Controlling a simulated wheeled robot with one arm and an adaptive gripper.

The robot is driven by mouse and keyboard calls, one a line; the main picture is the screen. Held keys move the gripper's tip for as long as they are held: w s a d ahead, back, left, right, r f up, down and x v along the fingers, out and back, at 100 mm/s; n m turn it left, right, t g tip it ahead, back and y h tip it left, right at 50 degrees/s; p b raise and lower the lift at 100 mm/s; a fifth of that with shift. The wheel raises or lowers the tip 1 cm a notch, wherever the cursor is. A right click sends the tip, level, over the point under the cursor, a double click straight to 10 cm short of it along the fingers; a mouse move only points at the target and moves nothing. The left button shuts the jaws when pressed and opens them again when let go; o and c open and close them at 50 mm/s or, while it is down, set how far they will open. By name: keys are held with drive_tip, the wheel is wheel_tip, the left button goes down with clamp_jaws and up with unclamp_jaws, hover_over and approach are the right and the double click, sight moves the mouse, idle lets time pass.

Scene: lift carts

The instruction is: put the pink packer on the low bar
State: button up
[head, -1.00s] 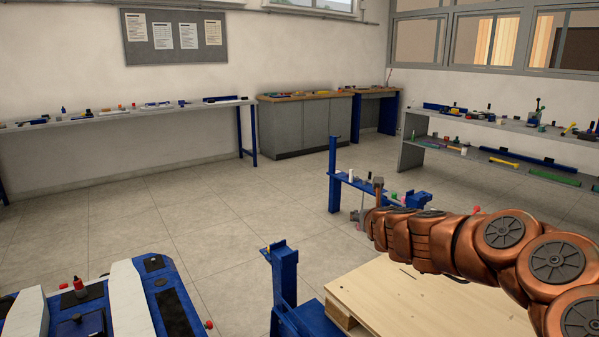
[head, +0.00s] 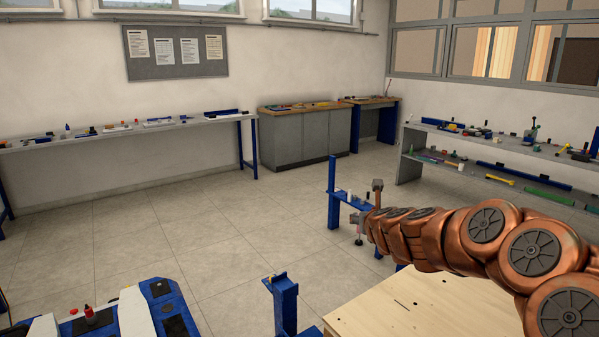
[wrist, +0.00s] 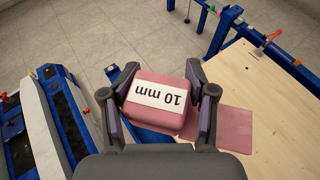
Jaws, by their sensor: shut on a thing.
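In the wrist view my gripper (wrist: 159,78) is shut on the pink packer (wrist: 152,121), a rounded block with a white "10 mm" label. The fingers hold it on both sides. Flat pink pieces (wrist: 236,121) show to its right and below; I cannot tell whether they belong to this packer. A blue bar shows partly beneath the packer, and I cannot tell whether they touch. In the head view a short blue post with a bracket (head: 284,303) stands left of the wooden board. I cannot tell which blue bar is the low one.
A pale wooden board (head: 430,312) lies below my arm. A blue and white cart (head: 165,310) is at the lower left. A blue frame (head: 332,190) stands beyond the arm. Benches with small tools line the walls, and open tiled floor lies between.

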drive_tip(key=shift+s+r+p, duration=0.1)
drive_tip(key=shift+r+p, duration=0.3)
drive_tip(key=shift+r, duration=0.3)
drive_tip(key=shift+s+d+f+m+h, duration=0.15)
drive_tip(key=shift+s+f+m+h, duration=0.2)
drive_tip(key=shift+s, duration=0.2)
drive_tip(key=s+f+m+h, duration=0.2)
drive_tip(key=s+h, duration=0.1)
drive_tip(key=s, duration=0.6)
drive_tip(key=shift+s+m+g, duration=0.3)
drive_tip(key=shift+m+g, duration=0.05)
drive_tip(key=shift+g, duration=0.05)
